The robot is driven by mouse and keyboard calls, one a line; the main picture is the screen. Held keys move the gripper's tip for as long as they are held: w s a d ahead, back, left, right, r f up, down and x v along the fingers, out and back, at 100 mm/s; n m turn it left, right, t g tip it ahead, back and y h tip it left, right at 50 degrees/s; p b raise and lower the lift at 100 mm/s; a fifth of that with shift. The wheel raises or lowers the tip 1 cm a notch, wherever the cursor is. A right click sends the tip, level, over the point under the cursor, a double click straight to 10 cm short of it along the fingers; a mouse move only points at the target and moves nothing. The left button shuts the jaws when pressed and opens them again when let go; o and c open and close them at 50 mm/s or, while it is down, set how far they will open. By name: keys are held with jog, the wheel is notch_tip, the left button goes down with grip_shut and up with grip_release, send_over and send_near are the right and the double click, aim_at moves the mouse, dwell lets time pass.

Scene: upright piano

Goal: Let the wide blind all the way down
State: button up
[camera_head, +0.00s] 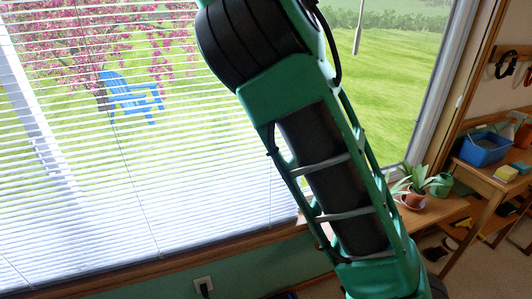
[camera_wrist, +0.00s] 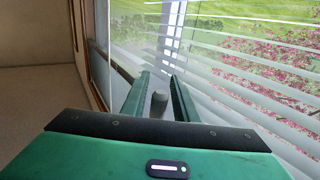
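The wide blind (camera_head: 75,170) hangs over the left part of the window in the head view. Its white slats reach down close to the wooden sill, with lawn showing between them. Slats (camera_wrist: 240,70) also show at the right in the wrist view. My gripper (camera_wrist: 160,76) is in the wrist view only, its two green fingers apart. A grey rounded knob (camera_wrist: 158,103) lies between the fingers, with a small gap visible beside it; what it belongs to is unclear. A pale tapered rod (camera_head: 357,40) shows against the right pane in the head view.
My arm hides the blind's right side. A potted plant (camera_head: 413,188) and a green watering can (camera_head: 441,184) stand on the sill's right end. A wooden bench with a blue bin (camera_head: 485,150) is at the right. A wall socket (camera_head: 203,285) is below the sill.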

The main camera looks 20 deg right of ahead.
jog(key=shift+a, duration=0.3)
jog(key=v, duration=0.4)
jog(key=shift+s+a, duration=0.15)
jog(key=shift+a, duration=0.05)
